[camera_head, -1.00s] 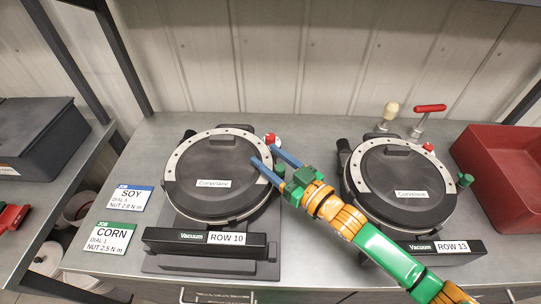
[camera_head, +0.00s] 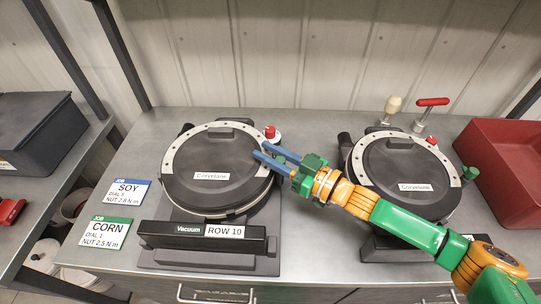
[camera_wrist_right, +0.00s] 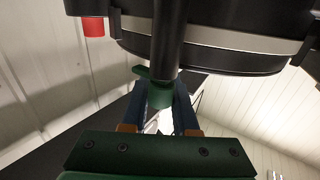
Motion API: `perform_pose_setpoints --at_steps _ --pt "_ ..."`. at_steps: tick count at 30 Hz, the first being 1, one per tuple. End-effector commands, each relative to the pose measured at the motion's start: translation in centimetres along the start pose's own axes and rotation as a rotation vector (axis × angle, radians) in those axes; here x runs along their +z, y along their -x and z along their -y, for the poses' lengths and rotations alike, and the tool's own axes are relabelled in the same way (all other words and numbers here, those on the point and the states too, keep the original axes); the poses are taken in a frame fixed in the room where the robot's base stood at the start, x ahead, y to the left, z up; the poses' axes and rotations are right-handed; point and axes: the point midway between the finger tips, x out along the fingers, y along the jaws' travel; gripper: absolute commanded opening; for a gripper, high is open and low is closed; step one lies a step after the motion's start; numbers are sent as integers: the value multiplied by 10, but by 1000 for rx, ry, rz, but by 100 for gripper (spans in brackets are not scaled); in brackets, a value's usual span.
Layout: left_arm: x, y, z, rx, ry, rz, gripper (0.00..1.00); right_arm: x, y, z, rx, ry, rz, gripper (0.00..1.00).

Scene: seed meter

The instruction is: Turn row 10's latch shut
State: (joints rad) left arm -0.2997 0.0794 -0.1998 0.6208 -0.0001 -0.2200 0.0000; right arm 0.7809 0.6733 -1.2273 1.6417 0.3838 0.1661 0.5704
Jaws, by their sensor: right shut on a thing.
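The row 10 seed meter (camera_head: 212,175) is a round black unit with a pale, dotted rim, standing behind its "ROW 10" label (camera_head: 225,232). My right gripper (camera_head: 259,150) reaches in from the right, with its blue fingers at the right side of this meter. In the right wrist view, the green latch knob (camera_wrist_right: 160,95) sits between the blue fingers, below the meter's dark body. The gripper is shut on this latch. In the head view the fingers mostly hide the latch. My left gripper is not in view.
The row 13 meter (camera_head: 405,180) stands to the right, partly behind my right arm, with its own green latch (camera_head: 470,173). A red-handled tool (camera_head: 431,103) and a cream-knobbed one (camera_head: 392,106) stand behind it. A red bin (camera_head: 502,165) is at right. Job cards (camera_head: 105,232) lie at left.

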Motion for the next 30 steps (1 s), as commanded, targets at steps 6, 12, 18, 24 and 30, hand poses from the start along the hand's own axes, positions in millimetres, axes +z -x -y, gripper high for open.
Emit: perform_pose_setpoints --at_steps 6,12,18,24,30 --pt "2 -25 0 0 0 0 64 5 0 4 -198 8 1 0" --pt "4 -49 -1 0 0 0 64 7 1 10 -389 7 1 0" --pt "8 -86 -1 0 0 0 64 12 3 16 -570 5 1 0" --pt "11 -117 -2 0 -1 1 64 9 6 20 -705 2 1 0" --pt "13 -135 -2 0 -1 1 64 6 8 22 -784 -1 2 0"
